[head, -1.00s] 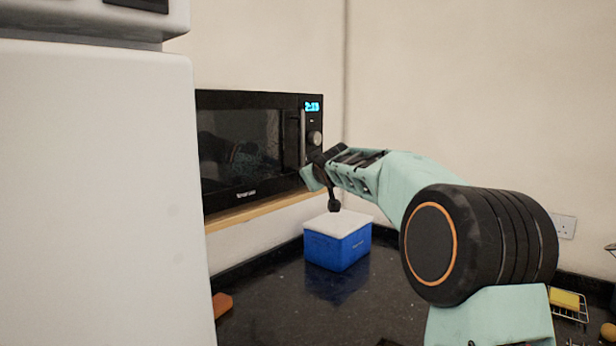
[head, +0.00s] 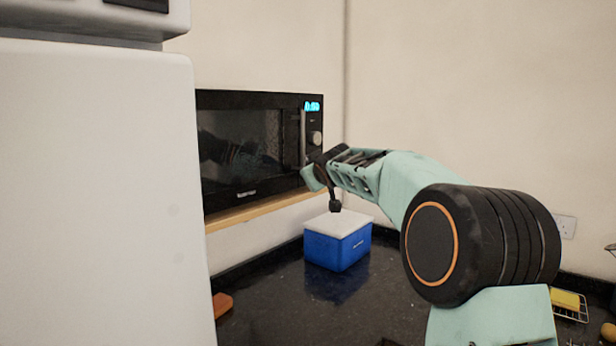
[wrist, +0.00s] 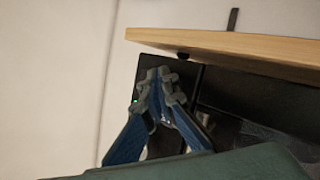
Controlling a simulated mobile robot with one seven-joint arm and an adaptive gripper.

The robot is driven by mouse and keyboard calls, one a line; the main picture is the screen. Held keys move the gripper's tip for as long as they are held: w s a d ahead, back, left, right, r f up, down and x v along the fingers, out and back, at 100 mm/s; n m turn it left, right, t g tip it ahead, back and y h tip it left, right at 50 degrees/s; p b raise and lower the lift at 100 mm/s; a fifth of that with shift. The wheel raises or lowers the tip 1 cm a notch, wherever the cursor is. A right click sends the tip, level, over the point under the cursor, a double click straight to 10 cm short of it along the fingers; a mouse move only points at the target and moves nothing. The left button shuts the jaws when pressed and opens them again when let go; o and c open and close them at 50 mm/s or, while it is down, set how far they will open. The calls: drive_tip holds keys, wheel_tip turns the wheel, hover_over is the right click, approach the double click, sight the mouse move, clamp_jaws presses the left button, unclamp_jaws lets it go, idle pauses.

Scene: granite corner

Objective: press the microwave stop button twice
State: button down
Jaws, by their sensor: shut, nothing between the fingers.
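The black microwave (head: 235,150) stands on a wooden shelf, with a lit blue display (head: 312,106) and a round silver knob (head: 315,138) on its right-hand panel. The display seems to read about 0:50. My gripper (head: 312,178) is at the lower part of this panel, below the knob; its fingertips and the stop button are hidden in the head view. In the wrist view my gripper (wrist: 160,78) has its fingers together and empty, in front of the dark microwave panel (wrist: 120,75), close to the shelf edge. I cannot tell whether the tips touch the panel.
The wooden shelf (head: 265,208) runs under the microwave, and it also shows in the wrist view (wrist: 230,45). A blue cool box (head: 337,247) with a white lid stands on the dark counter below. A large white appliance (head: 100,190) fills the left.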

drive_tip(key=shift+s+d, duration=0.25)
drive_tip(key=shift+s+d+p, duration=0.95)
drive_tip(key=shift+s+d, duration=0.85)
